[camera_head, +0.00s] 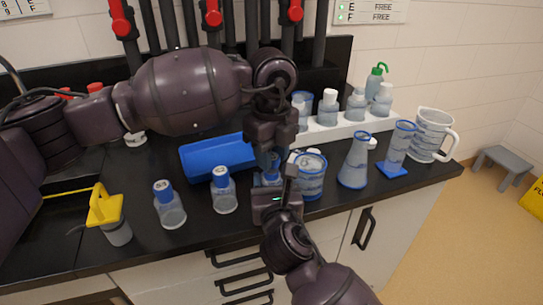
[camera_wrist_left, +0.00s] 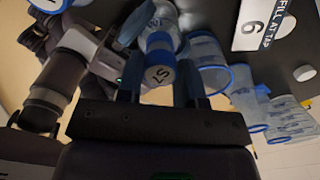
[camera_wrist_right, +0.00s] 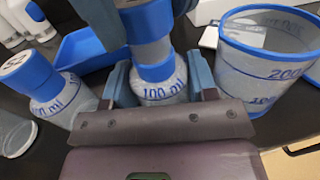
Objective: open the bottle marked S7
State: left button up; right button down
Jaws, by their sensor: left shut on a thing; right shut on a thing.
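The bottle marked S7 is clear with a blue cap (camera_wrist_left: 157,75), whose label shows in the left wrist view. My left gripper (camera_head: 270,152) comes down from above and is shut on this cap. My right gripper (camera_head: 277,190) is shut on the clear bottle body (camera_wrist_right: 160,92), marked 100 ml, from the front. In the right wrist view the blue cap (camera_wrist_right: 148,20) sits above a grey section and a lower blue band (camera_wrist_right: 156,70). I cannot tell whether the cap is still on the neck. The grippers largely hide the bottle in the head view.
Two blue-capped bottles (camera_head: 170,208) (camera_head: 224,194) and a yellow-topped container (camera_head: 112,217) stand left. A beaker (camera_head: 311,178) is close on the right, then a flask (camera_head: 355,163), cylinder (camera_head: 398,148) and jug (camera_head: 430,138). A blue tray (camera_head: 215,158) lies behind.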

pick_arm(q)
jog(key=shift+r, duration=0.5)
jog(key=shift+r, duration=1.95)
pick_arm(e)
jog(key=shift+c, duration=1.7)
grip_release()
jog(key=shift+s, duration=0.15)
